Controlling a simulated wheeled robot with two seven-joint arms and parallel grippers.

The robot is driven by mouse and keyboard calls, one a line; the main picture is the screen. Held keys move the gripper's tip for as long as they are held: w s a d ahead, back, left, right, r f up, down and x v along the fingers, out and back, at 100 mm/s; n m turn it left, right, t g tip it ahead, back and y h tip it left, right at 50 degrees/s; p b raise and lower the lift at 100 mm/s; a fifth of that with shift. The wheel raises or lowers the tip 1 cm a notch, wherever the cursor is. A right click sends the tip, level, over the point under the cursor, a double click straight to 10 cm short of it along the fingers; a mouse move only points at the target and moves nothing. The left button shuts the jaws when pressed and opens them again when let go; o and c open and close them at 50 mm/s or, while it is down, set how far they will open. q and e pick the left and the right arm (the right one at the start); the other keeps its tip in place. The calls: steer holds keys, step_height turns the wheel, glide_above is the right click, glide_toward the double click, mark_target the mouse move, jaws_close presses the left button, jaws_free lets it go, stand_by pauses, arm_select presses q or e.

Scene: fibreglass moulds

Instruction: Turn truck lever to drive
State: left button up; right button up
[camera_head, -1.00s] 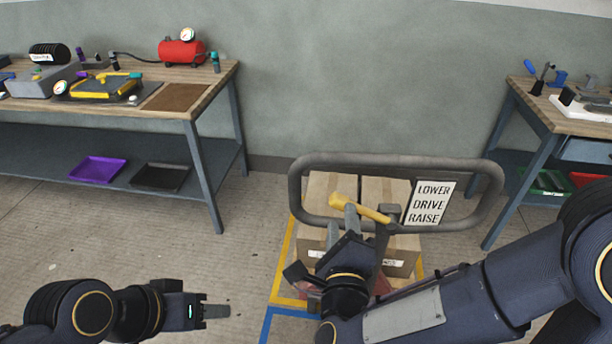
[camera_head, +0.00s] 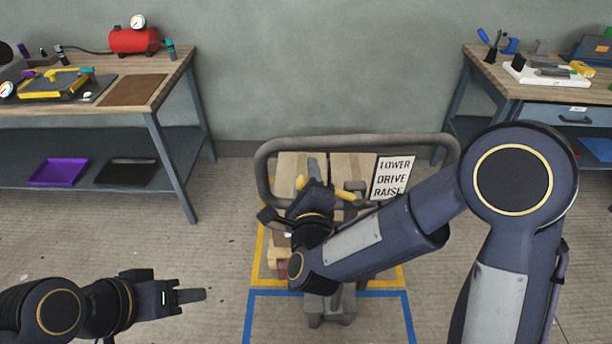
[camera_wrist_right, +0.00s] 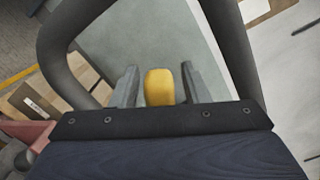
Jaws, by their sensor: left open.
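The truck's yellow lever (camera_head: 345,194) sits inside the dark loop handle (camera_head: 262,165), beside a white sign (camera_head: 393,179) reading LOWER, DRIVE, RAISE. My right gripper (camera_head: 313,168) is at the lever's left part and hides some of it. In the right wrist view the yellow lever end (camera_wrist_right: 160,87) lies between the two grey fingers of my right gripper (camera_wrist_right: 158,85). The fingers are apart, with a narrow gap showing on each side of the lever. My left gripper (camera_head: 190,295) is open and empty at the lower left, well away from the truck.
Cardboard boxes (camera_head: 348,166) are on the truck behind the handle. Yellow and blue floor lines (camera_head: 270,293) surround the truck. A workbench (camera_head: 180,75) with a red tank (camera_head: 134,40) stands left, another bench (camera_head: 500,85) right. Floor between left bench and truck is clear.

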jaws_close()
step_height(320, 180, down, 6)
steer(key=a+n+b, duration=0.1)
steer(key=n+b, duration=0.4)
steer(key=b, duration=0.5)
steer(key=shift+a+n, duration=0.25)
steer(key=shift+n, duration=0.05)
steer(key=shift+o, duration=0.6)
jaws_free()
steer(key=shift+s+r, duration=0.1)
steer(key=shift+f, duration=0.2)
